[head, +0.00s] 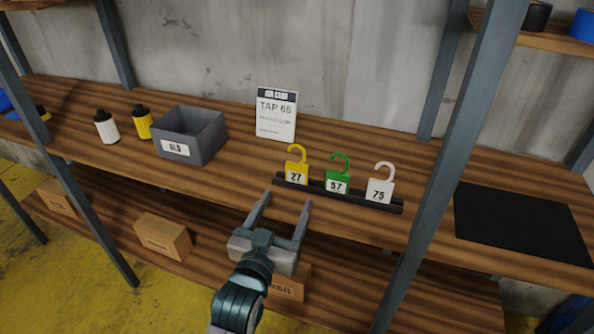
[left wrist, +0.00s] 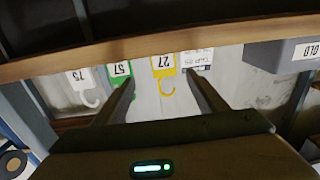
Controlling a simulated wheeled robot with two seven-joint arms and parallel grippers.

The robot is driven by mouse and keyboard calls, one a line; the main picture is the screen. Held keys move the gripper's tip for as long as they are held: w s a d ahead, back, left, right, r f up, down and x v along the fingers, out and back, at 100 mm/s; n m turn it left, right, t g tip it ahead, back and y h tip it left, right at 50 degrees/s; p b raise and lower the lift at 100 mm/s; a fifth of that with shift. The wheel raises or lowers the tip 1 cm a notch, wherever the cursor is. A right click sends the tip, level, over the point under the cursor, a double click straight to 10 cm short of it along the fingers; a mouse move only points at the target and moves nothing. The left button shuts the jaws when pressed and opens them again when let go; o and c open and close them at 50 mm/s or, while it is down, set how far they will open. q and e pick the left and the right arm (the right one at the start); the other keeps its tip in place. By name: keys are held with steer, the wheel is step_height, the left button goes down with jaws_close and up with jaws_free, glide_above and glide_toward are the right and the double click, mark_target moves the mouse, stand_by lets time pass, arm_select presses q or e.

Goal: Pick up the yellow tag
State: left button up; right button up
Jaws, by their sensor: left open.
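The yellow tag (head: 297,172), marked 27 with a hook on top, stands upright at the left end of a dark rack (head: 340,193) on the shelf. The green tag (head: 338,180), marked 57, and the white tag (head: 380,188), marked 75, stand to its right. My left gripper (head: 283,205) is open and empty, in front of the shelf edge and below the tags. In the left wrist view, upside down, the yellow tag (left wrist: 163,66) shows between the two fingers, apart from them. The green tag (left wrist: 119,75) is partly hidden by one finger. My right gripper is not in view.
A white sign (head: 276,115) reading TAP 65 stands behind the tags. A grey bin (head: 190,135) and two small bottles are to the left. A black mat (head: 520,222) lies right, beyond a grey post (head: 447,165). Boxes sit on the lower shelf.

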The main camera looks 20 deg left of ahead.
mark_target(298, 174)
arm_select(q)
steer(key=w+p, duration=0.1)
steer(key=w, duration=0.9)
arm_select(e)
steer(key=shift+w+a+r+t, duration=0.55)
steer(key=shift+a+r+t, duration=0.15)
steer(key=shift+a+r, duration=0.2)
arm_select(q)
steer(key=shift+w+a+r+p, duration=0.1)
steer(key=shift+w+r+p, duration=0.1)
steer(key=shift+w+p, duration=0.2)
steer(key=w, duration=0.2)
steer(key=w+p, duration=0.1)
steer(key=shift+w+a+r, duration=0.25)
steer(key=shift+a, duration=0.05)
steer(key=shift+w, duration=0.4)
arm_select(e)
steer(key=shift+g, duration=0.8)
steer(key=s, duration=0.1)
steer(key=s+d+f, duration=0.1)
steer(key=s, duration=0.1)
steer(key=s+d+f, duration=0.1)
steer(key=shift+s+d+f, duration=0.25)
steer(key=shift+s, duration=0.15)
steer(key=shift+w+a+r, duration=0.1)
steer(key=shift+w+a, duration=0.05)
